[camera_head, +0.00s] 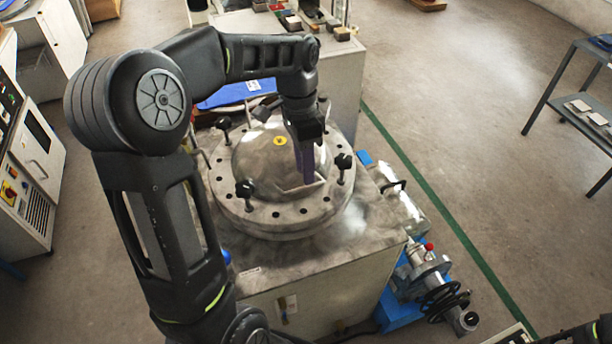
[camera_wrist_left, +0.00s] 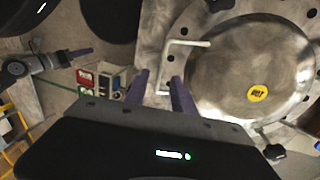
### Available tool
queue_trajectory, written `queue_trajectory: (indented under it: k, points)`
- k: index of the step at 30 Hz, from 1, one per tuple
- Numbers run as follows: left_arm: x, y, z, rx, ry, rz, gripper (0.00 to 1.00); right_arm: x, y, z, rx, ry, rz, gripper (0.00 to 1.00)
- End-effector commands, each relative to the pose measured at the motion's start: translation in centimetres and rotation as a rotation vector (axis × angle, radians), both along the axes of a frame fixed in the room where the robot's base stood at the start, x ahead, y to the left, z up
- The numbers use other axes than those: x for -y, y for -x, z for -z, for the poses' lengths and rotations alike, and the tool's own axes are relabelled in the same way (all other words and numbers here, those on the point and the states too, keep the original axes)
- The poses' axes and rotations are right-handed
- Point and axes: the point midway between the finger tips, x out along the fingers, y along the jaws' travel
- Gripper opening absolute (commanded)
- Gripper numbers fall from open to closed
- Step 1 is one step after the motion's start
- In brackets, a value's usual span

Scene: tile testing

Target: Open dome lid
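The dome lid (camera_head: 262,165) is a shiny metal dome with a yellow sticker, on a round bolted flange (camera_head: 270,219). In the left wrist view, the dome (camera_wrist_left: 225,75) fills the right side. A pale U-shaped handle (camera_head: 301,189) is at its near right side; the handle also shows in the left wrist view (camera_wrist_left: 187,44). My left gripper (camera_head: 307,178) points down beside the handle. Its two purple fingers (camera_wrist_left: 160,92) are apart, and one end of the handle appears between them; I cannot tell whether they touch it.
Black clamp knobs (camera_head: 245,188) stand around the flange. The metal cabinet top (camera_head: 350,235) carries it. A blue pump unit with a handwheel (camera_head: 440,298) is at the right. A bench with small boxes (camera_head: 340,65) stands behind. Open floor (camera_head: 450,120) lies to the right.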

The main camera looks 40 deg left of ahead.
Motion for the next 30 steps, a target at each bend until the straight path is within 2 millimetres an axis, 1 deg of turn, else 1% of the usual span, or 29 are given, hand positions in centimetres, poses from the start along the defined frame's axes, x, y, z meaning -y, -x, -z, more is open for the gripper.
queue_trajectory:
  k: [3,6,9,16,27,30]
  points:
    - [0.3,0.3,1.6,-0.004,0.001,-0.001,0.31,0.0,0.0,-0.2,0.0,0.001,0.0,0.36]
    - [0.4,0.4,2.5,-0.002,0.0,-0.001,0.31,0.0,0.0,-0.3,-0.001,0.001,0.0,0.36]
    - [0.5,0.4,2.9,-0.001,0.001,-0.001,0.31,0.0,0.0,-0.3,-0.001,0.001,0.001,0.36]
    - [0.5,0.4,2.9,0.001,0.0,-0.001,0.31,0.0,0.0,-0.2,-0.001,0.001,0.001,0.36]
    - [0.5,0.4,2.9,0.001,0.0,-0.001,0.0,0.0,0.0,-0.2,-0.001,0.001,0.001,0.36]
    - [0.5,0.4,2.9,0.001,0.0,-0.001,0.0,0.0,0.0,-0.2,-0.001,0.001,0.001,0.36]
